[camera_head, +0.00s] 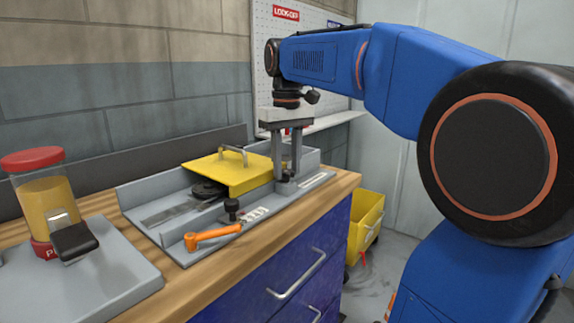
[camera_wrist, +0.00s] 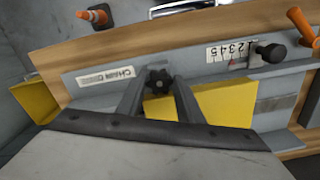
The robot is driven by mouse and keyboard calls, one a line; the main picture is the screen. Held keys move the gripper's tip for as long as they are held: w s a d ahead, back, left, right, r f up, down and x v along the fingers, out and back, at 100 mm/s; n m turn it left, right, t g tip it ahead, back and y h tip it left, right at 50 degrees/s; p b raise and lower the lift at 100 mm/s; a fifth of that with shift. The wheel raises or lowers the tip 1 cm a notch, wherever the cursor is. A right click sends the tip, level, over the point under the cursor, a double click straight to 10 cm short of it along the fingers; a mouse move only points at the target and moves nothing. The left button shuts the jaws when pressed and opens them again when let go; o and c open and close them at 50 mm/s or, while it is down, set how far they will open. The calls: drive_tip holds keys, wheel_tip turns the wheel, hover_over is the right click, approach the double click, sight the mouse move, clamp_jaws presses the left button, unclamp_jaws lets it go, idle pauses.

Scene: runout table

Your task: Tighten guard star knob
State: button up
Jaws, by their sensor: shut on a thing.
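The black guard star knob (camera_wrist: 159,80) shows in the wrist view between the two finger ends, beside the yellow guard (camera_wrist: 215,104). My gripper (camera_wrist: 158,84) points down and is shut on this knob. In the head view my gripper (camera_head: 287,180) stands at the right end of the yellow guard (camera_head: 232,174), its fingers low at the grey machine bed. There the fingers mostly hide the knob. The guard lies lowered over the bed, with a grey handle on top. Whether the knob is tight cannot be seen.
A second black knob (camera_head: 232,208) and an orange lever (camera_head: 212,236) stand along the machine's front edge. A jar with a red lid (camera_head: 33,158) is at the left. A yellow bin (camera_head: 366,226) stands on the floor beyond the wooden bench. A pegboard (camera_head: 262,60) is behind my arm.

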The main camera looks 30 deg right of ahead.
drive_tip(key=shift+m, duration=0.3)
drive_tip(key=o, duration=1.1)
drive_tip(key=shift+c, duration=0.2)
